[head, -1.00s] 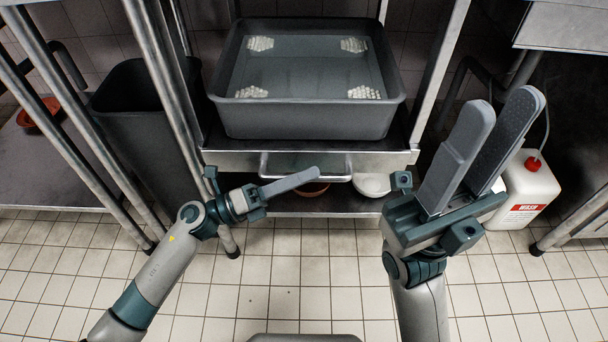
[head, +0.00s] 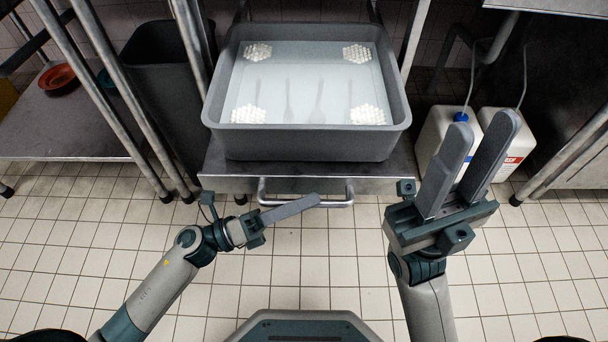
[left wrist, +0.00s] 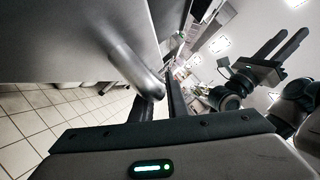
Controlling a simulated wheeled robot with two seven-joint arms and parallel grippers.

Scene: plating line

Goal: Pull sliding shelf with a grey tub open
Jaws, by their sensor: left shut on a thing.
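The sliding shelf (head: 212,172) stands out from the rack towards me. The grey tub (head: 305,143) sits on it, with clear liquid, white clusters in its corners and several dim cutlery shapes inside. A metal bar handle (head: 348,192) runs along the shelf's front; in the left wrist view the handle (left wrist: 135,70) reaches in between my fingers. My left gripper (head: 314,201) is shut on the handle's bar. My right gripper (head: 483,124) is open and empty, raised to the right of the shelf.
A dark bin (head: 165,85) stands left of the shelf, behind metal legs. A side shelf (head: 75,128) holds a red bowl (head: 57,78). White jugs (head: 440,130) stand on the floor at right, partly behind my right gripper. The tiled floor before the shelf is clear.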

